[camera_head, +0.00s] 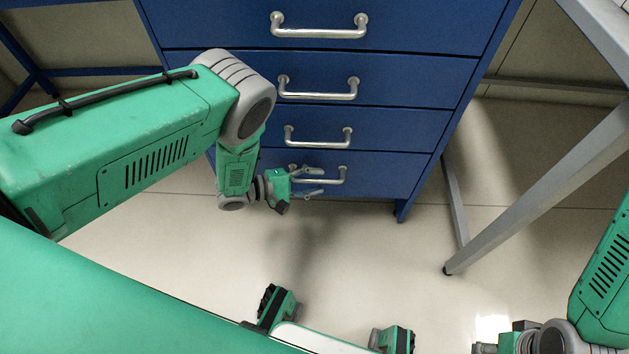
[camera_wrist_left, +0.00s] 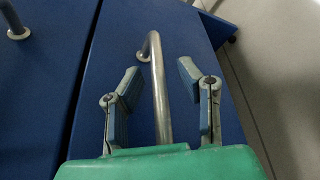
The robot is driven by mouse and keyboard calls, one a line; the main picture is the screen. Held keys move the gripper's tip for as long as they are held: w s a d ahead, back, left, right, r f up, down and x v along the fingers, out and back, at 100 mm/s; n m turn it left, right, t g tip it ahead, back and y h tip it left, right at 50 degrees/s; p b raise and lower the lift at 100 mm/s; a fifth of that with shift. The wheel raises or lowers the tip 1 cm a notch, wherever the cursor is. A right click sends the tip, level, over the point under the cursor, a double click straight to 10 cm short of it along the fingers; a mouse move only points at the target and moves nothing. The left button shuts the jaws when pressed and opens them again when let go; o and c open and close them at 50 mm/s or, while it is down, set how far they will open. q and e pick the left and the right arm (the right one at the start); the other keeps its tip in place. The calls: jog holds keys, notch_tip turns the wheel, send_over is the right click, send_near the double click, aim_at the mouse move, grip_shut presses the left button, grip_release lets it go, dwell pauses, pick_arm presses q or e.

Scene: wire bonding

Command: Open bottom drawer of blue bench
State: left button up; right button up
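The blue bench has a column of drawers, all looking shut in the head view. The bottom drawer (camera_head: 390,174) has a silver bar handle (camera_head: 335,182). My left gripper (camera_head: 314,182) is at this handle, partly covering its left part. In the left wrist view, the gripper (camera_wrist_left: 160,80) is open, with one finger on each side of the handle bar (camera_wrist_left: 157,75). Gaps show between the bar and both fingers. My right gripper (camera_head: 484,348) is at the bottom right edge of the head view, far from the bench, and its fingers are too cut off to read.
Several drawers with silver handles, such as this one (camera_head: 318,137), are stacked above. A grey table leg (camera_head: 540,190) slants down right of the bench. The pale floor (camera_head: 200,245) in front of the drawers is clear apart from my own parts.

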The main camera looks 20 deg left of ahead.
pick_arm(q)
jog(key=shift+a, duration=0.15)
grip_shut()
jog(key=shift+s+a+f, duration=0.1)
jog(key=shift+a, duration=0.1)
pick_arm(e)
jog(key=shift+a+r, duration=0.1)
jog(key=shift+a, duration=0.1)
